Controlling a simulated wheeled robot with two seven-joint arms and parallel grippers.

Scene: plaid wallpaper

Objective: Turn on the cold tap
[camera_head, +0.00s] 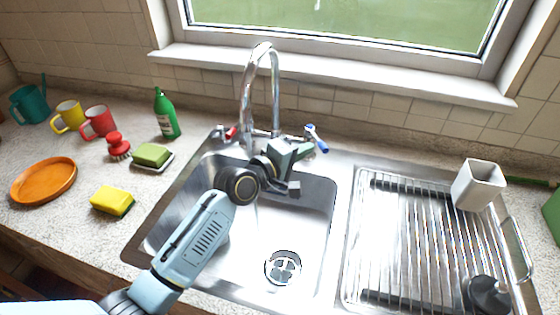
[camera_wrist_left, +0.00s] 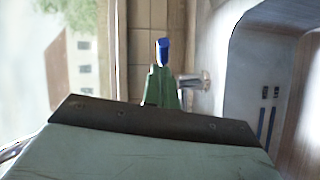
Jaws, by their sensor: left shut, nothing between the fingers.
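The cold tap's blue-ended handle (camera_head: 317,139) stands at the right of the chrome faucet (camera_head: 275,90) behind the sink. In the left wrist view the blue handle (camera_wrist_left: 162,52) shows just beyond my fingertips, with its chrome tap body (camera_wrist_left: 190,81) to the right. My left gripper (camera_head: 306,150) is shut and empty, its tips close to the blue handle. It also shows in the left wrist view (camera_wrist_left: 161,72). I cannot tell whether the tips touch the handle. The red-marked tap (camera_head: 231,132) is on the faucet's left. My right gripper is not in view.
My left arm crosses the sink (camera_head: 325,225). A drying rack (camera_head: 420,235) with a white cup (camera_head: 477,185) is on the right. A green bottle (camera_head: 165,113), soap dish (camera_head: 153,158), yellow sponge (camera_head: 113,200), red brush (camera_head: 117,146), mugs and orange plate (camera_head: 44,181) lie left.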

